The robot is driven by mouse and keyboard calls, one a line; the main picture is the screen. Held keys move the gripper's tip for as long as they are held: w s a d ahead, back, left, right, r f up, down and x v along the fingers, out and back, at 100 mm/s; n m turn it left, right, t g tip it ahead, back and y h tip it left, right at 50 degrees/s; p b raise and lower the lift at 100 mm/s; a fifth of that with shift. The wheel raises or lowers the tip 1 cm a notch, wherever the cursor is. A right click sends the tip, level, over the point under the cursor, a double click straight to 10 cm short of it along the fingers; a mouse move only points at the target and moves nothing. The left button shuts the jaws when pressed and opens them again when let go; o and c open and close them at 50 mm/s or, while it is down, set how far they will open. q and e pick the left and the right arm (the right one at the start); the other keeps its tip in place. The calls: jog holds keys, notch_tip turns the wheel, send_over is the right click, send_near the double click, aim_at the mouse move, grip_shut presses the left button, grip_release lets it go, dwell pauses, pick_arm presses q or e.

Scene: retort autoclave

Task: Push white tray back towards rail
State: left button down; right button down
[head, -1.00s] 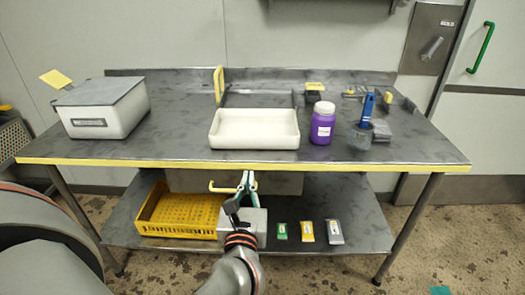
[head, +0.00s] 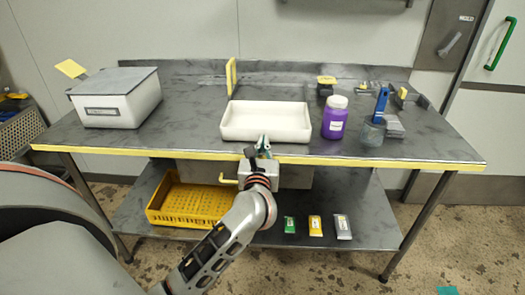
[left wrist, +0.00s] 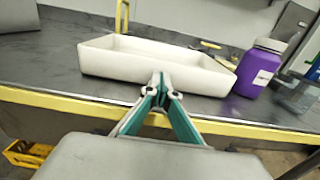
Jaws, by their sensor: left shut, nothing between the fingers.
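The white tray (head: 266,122) is a shallow, open, empty-looking rectangular tray on the grey metal table (head: 190,130), close behind its yellow front edge. It also shows in the left wrist view (left wrist: 150,65). My left gripper (head: 264,143) is shut and empty, its teal fingers pointing at the middle of the tray's front wall. In the left wrist view the closed fingertips (left wrist: 160,80) overlap the front wall; I cannot tell whether they touch it. A low upstand (head: 280,66) runs along the table's back edge. My right gripper is not in view.
A purple jar (head: 334,118) stands just right of the tray, with a blue-handled tool in a cup (head: 374,130) beyond. A yellow upright piece (head: 231,77) stands behind the tray's left end. A lidded white box (head: 117,100) is far left. A yellow basket (head: 190,200) sits below.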

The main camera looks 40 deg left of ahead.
pick_arm(q)
jog(key=shift+w+a, duration=0.15)
jog(key=shift+w, duration=0.1)
jog(key=x, duration=0.7)
dwell(0.4)
